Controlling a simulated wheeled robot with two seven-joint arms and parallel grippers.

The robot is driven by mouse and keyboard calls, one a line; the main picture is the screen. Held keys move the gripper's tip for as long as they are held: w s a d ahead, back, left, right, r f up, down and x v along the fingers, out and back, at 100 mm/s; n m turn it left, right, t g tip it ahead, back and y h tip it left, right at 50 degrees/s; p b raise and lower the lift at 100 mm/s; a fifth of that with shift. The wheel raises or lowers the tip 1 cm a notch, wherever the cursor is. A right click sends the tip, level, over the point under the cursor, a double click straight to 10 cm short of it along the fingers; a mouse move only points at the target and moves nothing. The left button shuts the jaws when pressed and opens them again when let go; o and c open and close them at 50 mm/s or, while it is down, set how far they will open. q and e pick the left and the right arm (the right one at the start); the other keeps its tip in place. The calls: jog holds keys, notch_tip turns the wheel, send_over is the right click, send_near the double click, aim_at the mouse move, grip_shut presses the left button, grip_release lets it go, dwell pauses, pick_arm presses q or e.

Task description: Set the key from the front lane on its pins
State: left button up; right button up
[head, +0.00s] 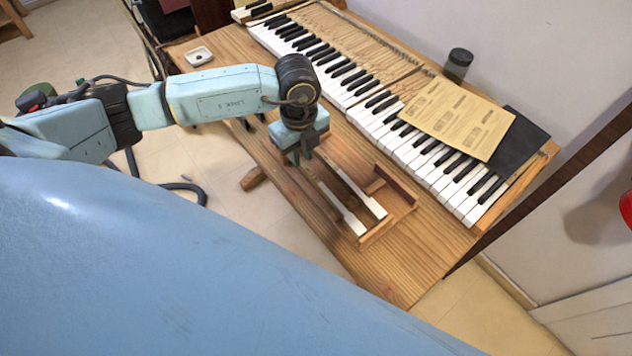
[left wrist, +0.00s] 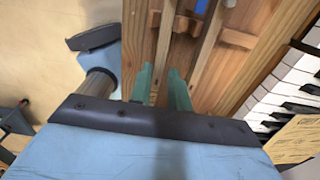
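Two long wooden piano keys with white fronts lie side by side in a wooden tray (head: 404,206). The front-lane key (head: 353,222) is nearer me; the other key (head: 372,207) is beside it, toward the keyboard. My left gripper (head: 302,154) is low over the tray's left end. In the left wrist view its two green fingers (left wrist: 160,75) are apart, with the front-lane key (left wrist: 166,30) running between and below them. The other key (left wrist: 209,40) lies to their right. The keyboard (head: 375,102) runs behind the tray. I cannot make out its pins. My right gripper is not in view.
A tan paper sheet (head: 455,118) and a dark board (head: 518,140) lie over the keyboard's right part. A dark jar (head: 458,64) stands behind it. A small white dish (head: 198,56) is at the far left. Bare tabletop (head: 405,270) lies right of the tray.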

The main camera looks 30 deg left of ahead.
pick_arm(q)
jog(key=shift+f+b, duration=0.55)
jog(key=shift+f, duration=0.3)
grip_shut()
